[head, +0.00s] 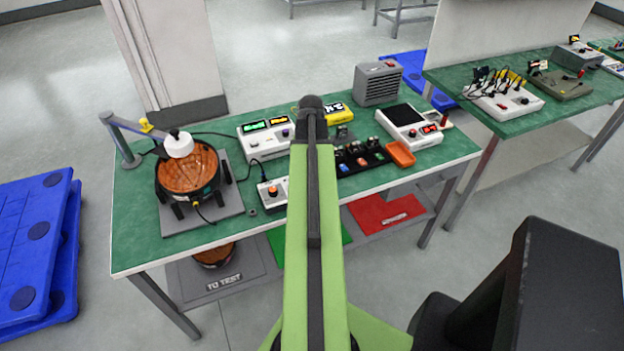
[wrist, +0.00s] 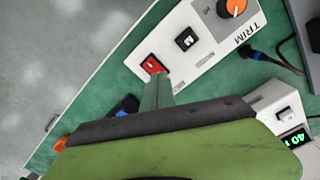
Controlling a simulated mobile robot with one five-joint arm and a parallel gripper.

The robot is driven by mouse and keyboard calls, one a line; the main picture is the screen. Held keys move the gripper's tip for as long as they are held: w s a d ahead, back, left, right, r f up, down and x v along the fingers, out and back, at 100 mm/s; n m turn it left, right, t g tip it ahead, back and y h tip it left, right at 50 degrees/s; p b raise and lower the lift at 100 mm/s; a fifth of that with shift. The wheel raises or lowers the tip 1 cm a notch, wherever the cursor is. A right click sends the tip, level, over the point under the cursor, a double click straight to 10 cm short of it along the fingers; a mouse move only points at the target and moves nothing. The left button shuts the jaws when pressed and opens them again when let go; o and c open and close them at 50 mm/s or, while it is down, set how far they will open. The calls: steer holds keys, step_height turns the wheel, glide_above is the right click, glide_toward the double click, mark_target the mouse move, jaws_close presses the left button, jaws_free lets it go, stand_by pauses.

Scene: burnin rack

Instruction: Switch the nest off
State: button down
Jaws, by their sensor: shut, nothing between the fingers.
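A white control box (wrist: 205,45) fills the top of the wrist view. It carries an orange knob (wrist: 232,8) marked TRIM, a black switch (wrist: 186,39) and a red rocker switch (wrist: 153,65) near its end. My gripper (wrist: 160,77) is shut and empty, its tip right beside the red rocker; I cannot tell whether they touch. In the head view the same box (head: 268,197) stands at the bench's front edge, partly hidden by my arm, which also hides my gripper. A round copper-coloured fixture in a black ring (head: 187,172) stands to its left.
A green bench (head: 135,235) holds a meter unit with lit displays (head: 266,133), a grey vented box (head: 379,83), a white unit with a black screen (head: 408,122) and an orange tray (head: 400,154). Blue pallets (head: 38,245) lie at left. Cables run behind the control box.

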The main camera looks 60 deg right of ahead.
step_height(320, 180, up, 6)
steer(key=p, duration=0.4)
steer(key=shift+f+p, duration=0.2)
steer(key=shift+p, duration=0.2)
